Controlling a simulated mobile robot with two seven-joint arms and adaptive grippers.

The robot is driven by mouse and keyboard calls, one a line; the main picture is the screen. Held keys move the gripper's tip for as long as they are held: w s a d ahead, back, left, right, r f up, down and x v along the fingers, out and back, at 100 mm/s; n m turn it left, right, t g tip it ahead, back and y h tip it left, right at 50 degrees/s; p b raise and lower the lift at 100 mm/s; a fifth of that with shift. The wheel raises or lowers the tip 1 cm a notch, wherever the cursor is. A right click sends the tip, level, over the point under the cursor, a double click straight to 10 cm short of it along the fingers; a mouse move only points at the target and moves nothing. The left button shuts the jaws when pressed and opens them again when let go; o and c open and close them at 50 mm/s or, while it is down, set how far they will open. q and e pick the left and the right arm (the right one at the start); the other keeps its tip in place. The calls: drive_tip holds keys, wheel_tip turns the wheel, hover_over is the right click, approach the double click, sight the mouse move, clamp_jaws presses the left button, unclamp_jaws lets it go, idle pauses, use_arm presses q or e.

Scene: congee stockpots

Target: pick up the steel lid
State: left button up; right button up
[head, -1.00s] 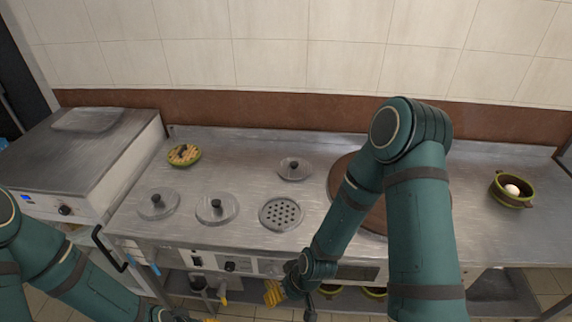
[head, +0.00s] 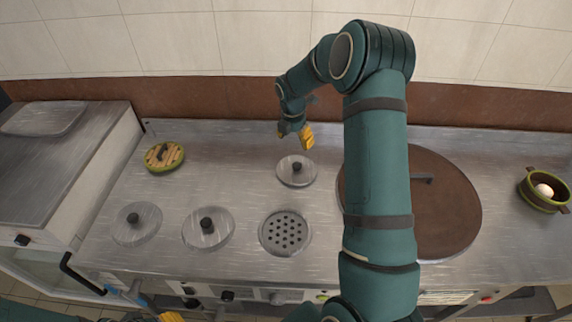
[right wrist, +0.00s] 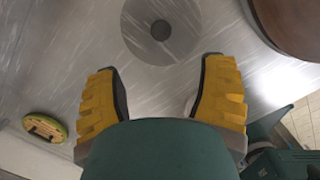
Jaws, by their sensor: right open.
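A round steel lid (head: 289,180) with a black knob lies on the steel counter, behind the perforated disc. It also shows at the top of the right wrist view (right wrist: 138,42), its knob ahead of and between my fingers. My right gripper (head: 300,139) is just behind and above this lid, open and empty, not touching it. Two more knobbed steel lids lie at the front left, a middle one (head: 222,240) and a left one (head: 145,235). Only a yellow bit of my left gripper (head: 171,317) shows at the bottom edge; its jaws are cut off.
A perforated steel disc (head: 268,233) sits in front of the lid. A large brown round cover (head: 448,215) is to the right, partly behind my right arm. A green-rimmed board (head: 176,161) lies at the left; a green pot (head: 530,194) with a white egg-like item stands far right.

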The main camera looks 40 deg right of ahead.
sight(297, 164)
drive_tip(key=f, duration=0.2)
drive_tip(key=f+b, duration=0.1)
drive_tip(key=f, duration=0.2)
drive_tip(key=d+f, duration=0.1)
drive_tip(key=f, duration=0.2)
drive_tip(key=shift+f, duration=0.1)
drive_tip(key=f, duration=0.1)
drive_tip(key=f+b, duration=0.1)
drive_tip(key=f, duration=0.3)
drive_tip(key=shift+w+d+f+b, duration=0.1)
drive_tip(key=shift+w+d+b, duration=0.05)
drive_tip(key=shift+d+b, duration=0.2)
clamp_jaws()
